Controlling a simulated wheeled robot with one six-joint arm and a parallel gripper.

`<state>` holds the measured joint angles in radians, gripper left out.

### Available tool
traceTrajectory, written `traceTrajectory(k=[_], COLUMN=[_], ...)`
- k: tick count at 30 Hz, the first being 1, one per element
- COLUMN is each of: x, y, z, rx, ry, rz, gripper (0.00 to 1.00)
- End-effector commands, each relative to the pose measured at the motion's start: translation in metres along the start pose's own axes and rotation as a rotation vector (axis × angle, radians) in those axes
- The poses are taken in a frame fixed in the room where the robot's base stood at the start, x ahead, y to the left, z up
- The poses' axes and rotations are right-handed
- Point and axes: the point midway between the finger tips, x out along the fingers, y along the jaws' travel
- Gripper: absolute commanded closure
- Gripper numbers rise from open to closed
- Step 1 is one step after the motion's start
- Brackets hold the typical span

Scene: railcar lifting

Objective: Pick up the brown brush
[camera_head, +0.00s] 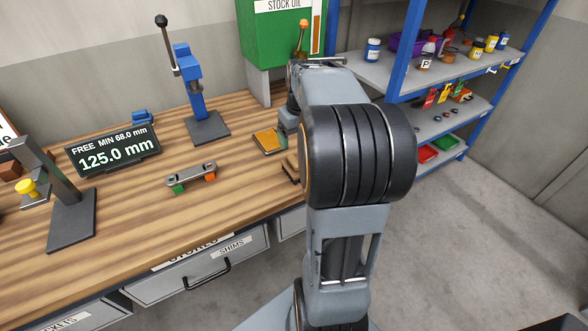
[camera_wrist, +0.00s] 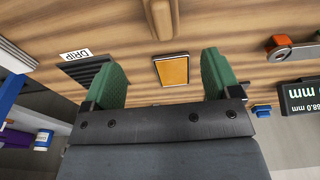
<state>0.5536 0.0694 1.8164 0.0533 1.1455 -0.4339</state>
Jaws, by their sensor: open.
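A brown block-like thing with a dark edge, likely the brown brush (camera_head: 291,166), lies on the wooden bench beside my arm and is partly hidden by it. In the wrist view what looks like the same brush (camera_wrist: 161,18) is cut off by the top edge, beyond the fingertips. My gripper (camera_wrist: 166,66) has two green fingers, spread wide apart with nothing held between them. In the head view my arm hides most of the gripper. The fingers are apart from the brush.
A dark-rimmed tray with an orange pad (camera_head: 268,142) lies near the brush; it shows between the fingers in the wrist view (camera_wrist: 172,71). A linkage (camera_head: 191,176), blue press (camera_head: 188,85) and display (camera_head: 114,150) stand left. A loaded shelf (camera_head: 440,75) is right.

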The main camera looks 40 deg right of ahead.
Motion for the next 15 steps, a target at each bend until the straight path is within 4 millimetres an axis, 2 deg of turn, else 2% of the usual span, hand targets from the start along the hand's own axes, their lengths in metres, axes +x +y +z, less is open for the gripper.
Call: traceTrajectory(k=[3,7,15], x=[0.024,0.045,0.067], y=[0.0,-0.001,-0.001], z=[0.0,0.0,0.0], rx=[-0.001,-0.003,-0.003], ry=[-0.006,-0.004,-0.001], rz=[-0.003,-0.002,-0.001], gripper=[0.17,0.17,0.17])
